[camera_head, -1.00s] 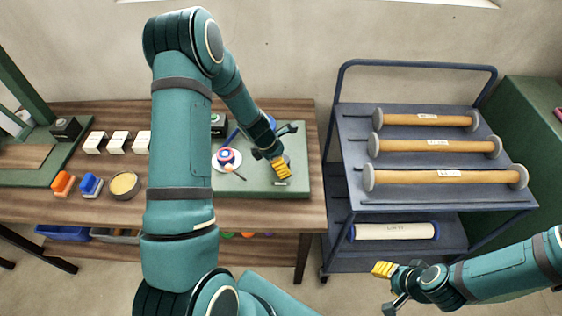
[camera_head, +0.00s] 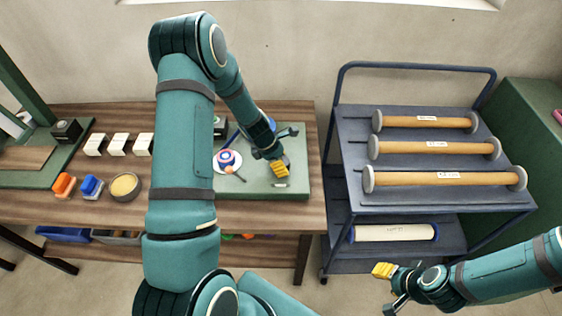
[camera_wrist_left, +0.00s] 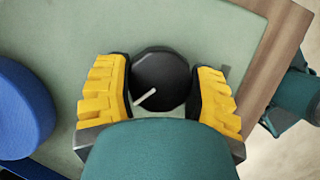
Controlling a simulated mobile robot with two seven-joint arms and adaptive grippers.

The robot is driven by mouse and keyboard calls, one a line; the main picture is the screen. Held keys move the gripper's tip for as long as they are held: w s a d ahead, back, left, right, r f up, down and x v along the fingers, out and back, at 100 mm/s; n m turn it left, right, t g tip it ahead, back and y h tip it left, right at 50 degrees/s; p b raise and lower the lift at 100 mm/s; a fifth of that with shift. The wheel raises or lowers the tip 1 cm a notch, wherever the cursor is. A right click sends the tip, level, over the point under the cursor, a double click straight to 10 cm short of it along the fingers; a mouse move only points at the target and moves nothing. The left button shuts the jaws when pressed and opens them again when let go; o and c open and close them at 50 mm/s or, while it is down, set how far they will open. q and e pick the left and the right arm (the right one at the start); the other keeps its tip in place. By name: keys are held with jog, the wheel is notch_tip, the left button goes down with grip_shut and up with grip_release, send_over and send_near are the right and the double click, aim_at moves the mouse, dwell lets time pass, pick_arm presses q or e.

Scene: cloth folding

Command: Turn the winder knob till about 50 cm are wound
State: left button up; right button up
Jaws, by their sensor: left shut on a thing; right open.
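The winder knob (camera_wrist_left: 162,72) is a dark, faceted disc with a white pointer line, seen in the left wrist view over the green board (camera_wrist_left: 190,22). My left gripper (camera_wrist_left: 163,85) has its yellow fingers on either side of the knob and is shut on it. The pointer line aims to the lower left in that view. In the head view my left gripper (camera_head: 279,168) is at the right part of the green board (camera_head: 295,190), and it mostly hides the knob. My right gripper (camera_head: 388,285) is open and empty at the lower right, away from the table.
A blue round part (camera_wrist_left: 22,108) is left of the knob. A round red, white and blue item (camera_head: 228,160) lies on the board. The cart (camera_head: 350,125) with several rolls stands to the right. White blocks (camera_head: 118,143) and a round tin (camera_head: 124,186) are at the left.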

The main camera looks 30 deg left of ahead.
pick_arm(q)
jog(key=m+g, duration=0.1)
jog(key=m, duration=0.2)
jog(key=shift+h, duration=0.3)
jog(key=shift+m+g, duration=0.7)
jog(key=shift+m, duration=1.1)
jog(key=shift+h, duration=0.3)
jog(key=o, duration=1.2)
jog(key=shift+o, duration=0.2)
jog(key=v, duration=1.2)
jog(key=shift+d, duration=0.1)
